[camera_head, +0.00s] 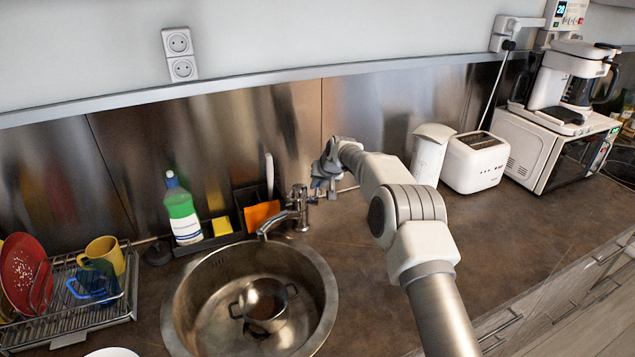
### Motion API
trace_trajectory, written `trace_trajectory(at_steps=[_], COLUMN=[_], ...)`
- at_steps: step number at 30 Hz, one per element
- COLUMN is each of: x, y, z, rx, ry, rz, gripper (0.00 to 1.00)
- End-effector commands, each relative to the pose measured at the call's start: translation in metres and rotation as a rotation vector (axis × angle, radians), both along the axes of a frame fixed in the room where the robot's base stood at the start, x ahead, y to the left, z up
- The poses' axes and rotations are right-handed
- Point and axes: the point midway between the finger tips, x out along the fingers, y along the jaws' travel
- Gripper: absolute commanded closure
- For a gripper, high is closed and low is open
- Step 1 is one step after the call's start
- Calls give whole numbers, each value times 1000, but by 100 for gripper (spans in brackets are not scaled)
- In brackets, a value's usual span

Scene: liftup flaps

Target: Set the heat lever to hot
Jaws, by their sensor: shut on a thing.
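A metal faucet (292,214) stands at the back right of the round sink. Its lever (313,198) sticks out to the right of the faucet body, and its tip is close to my gripper. My arm reaches from the lower right to the faucet, and my gripper (321,187) is down at the lever. The fingers look shut on the lever, but they are small and partly hidden by my wrist. I cannot read the lever's exact angle or any hot or cold mark.
A steel sink (325,325) holds a pot (265,305). A caddy with a green bottle (183,212) and an orange cloth (262,215) stands left of the faucet. A dish rack (85,320) is at the left. A white canister (430,155), toaster (475,162) and microwave (530,150) stand right.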

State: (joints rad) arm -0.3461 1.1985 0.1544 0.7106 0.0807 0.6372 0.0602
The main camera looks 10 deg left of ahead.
Motion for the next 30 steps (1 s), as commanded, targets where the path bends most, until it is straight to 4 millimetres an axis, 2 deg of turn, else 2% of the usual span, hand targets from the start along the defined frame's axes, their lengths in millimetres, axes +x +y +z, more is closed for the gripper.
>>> trace_trajectory(at_steps=[14, 15, 17, 30], x=[1, 1, 1, -2], y=[0, 0, 0, -2], z=[1, 1, 1, 5], rx=[0, 0, 0, -1], ry=[4, 4, 4, 6], rz=[-1, -1, -1, 0], gripper=[100, 82, 73, 73])
